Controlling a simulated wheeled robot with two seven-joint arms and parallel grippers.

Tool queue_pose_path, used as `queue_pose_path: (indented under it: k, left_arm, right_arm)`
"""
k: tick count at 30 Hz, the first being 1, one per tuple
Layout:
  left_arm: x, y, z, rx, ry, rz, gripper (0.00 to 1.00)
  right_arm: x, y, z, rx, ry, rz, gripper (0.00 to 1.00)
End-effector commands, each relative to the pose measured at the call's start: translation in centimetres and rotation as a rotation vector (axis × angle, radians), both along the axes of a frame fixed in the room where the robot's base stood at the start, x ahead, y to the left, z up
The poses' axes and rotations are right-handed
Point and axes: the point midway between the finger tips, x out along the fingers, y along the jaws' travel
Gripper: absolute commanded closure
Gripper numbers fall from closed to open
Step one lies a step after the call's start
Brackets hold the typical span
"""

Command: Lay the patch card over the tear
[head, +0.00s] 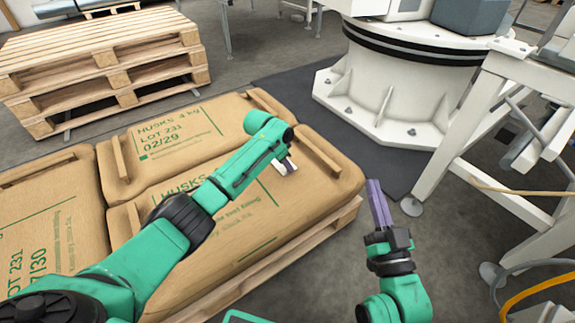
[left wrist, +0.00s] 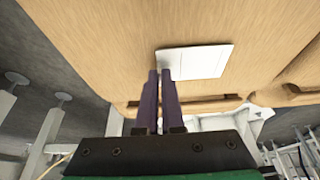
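The patch card (left wrist: 205,62) is a white, flat rectangle against the tan bag surface in the left wrist view. In the head view only a small white part of the card (head: 284,167) shows below my left gripper (head: 290,163). In the left wrist view the purple fingers of that gripper (left wrist: 160,72) are close together with a narrow gap. Their tips overlap the card's left part; I cannot tell whether they grip it. The tear is not visible. My right gripper (head: 374,184) points up, empty, right of the bags, with its purple fingers together.
Tan husk bags (head: 160,136) with raised ridges lie on a wooden pallet (head: 285,281). A stack of empty pallets (head: 100,60) stands at the back left. A white round machine base (head: 400,95) and a white frame (head: 470,130) stand to the right.

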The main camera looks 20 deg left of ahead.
Motion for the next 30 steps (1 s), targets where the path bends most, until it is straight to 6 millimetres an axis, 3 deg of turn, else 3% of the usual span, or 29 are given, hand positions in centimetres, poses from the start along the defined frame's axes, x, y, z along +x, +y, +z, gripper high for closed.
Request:
queue_pose_path:
  k: [23,24,26,30]
  left_arm:
    - [0.0,0.0,-0.3,0.0,0.0,0.0,1.0]
    - [0.0,0.0,-0.3,0.0,0.0,0.0,0.8]
    - [0.0,0.0,-0.3,0.0,0.0,0.0,0.61]
    - [-0.01,-0.01,-0.3,0.0,0.0,0.0,0.61]
  right_arm:
    - [-0.01,0.01,0.52,0.0,0.001,0.0,1.0]
    - [-0.01,0.01,0.52,0.0,0.001,0.0,1.0]
    - [-0.01,0.01,0.52,0.0,0.001,0.0,1.0]
    - [-0.01,0.01,0.52,0.0,0.001,0.0,1.0]
